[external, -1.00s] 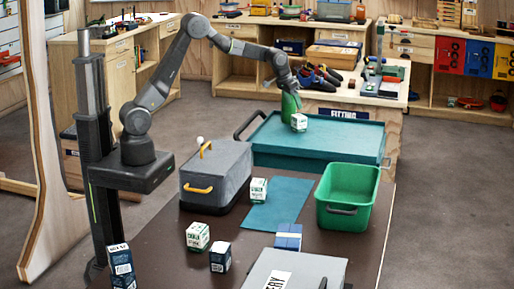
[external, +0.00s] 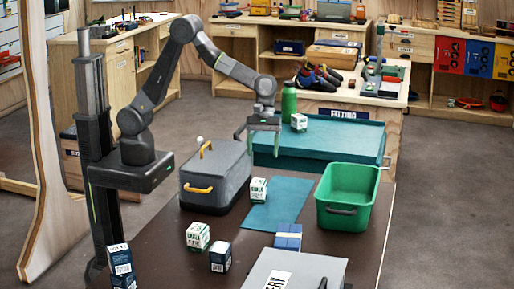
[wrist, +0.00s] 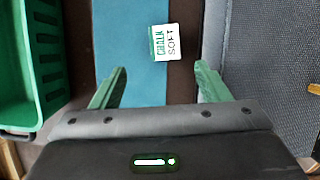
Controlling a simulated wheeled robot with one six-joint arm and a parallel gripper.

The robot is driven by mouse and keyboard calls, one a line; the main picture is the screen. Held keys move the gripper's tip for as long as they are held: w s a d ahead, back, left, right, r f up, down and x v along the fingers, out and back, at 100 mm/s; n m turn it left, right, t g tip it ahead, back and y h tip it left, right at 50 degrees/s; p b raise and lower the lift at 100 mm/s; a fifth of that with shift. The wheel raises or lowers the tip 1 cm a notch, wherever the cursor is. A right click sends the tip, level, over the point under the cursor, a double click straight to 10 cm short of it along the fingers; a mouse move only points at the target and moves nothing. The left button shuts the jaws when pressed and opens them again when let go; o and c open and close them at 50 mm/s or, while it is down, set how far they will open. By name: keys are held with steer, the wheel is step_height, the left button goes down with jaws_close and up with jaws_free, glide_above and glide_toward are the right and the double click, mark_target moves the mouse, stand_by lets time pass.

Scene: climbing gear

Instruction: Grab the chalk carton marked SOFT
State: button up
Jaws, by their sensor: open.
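The chalk carton marked SOFT (wrist: 166,42) is white with green. In the wrist view it sits at top centre, ahead of my fingertips, with its lettering readable. In the external view this carton (external: 258,190) stands by the left edge of the teal mat, next to the grey toolbox. My gripper (external: 264,141) is open and empty, above and behind the carton, pointing down. In the wrist view its green fingers (wrist: 161,70) are spread wide, with the carton between their lines but beyond their tips. They are not touching it.
The grey toolbox (external: 215,178) and green bin (external: 347,212) flank the teal mat (external: 284,206). Another white chalk carton (external: 198,236), dark cartons (external: 220,257) (external: 121,266) and a blue box (external: 288,238) stand nearer the front. A teal case (external: 345,140) holds another carton (external: 299,122).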

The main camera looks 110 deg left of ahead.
mark_target(259, 181)
steer(key=x, duration=0.8)
steer(key=shift+s+d+r, duration=0.15)
steer(key=shift+s+d, duration=0.1)
steer(key=shift+d, duration=0.15)
steer(key=shift+a+p+x, duration=0.2)
steer(key=shift+x, duration=1.35)
steer(key=shift+a+p+x, duration=0.2)
steer(key=shift+x, duration=1.35)
steer(key=shift+s, duration=0.1)
steer(key=c, duration=1.1)
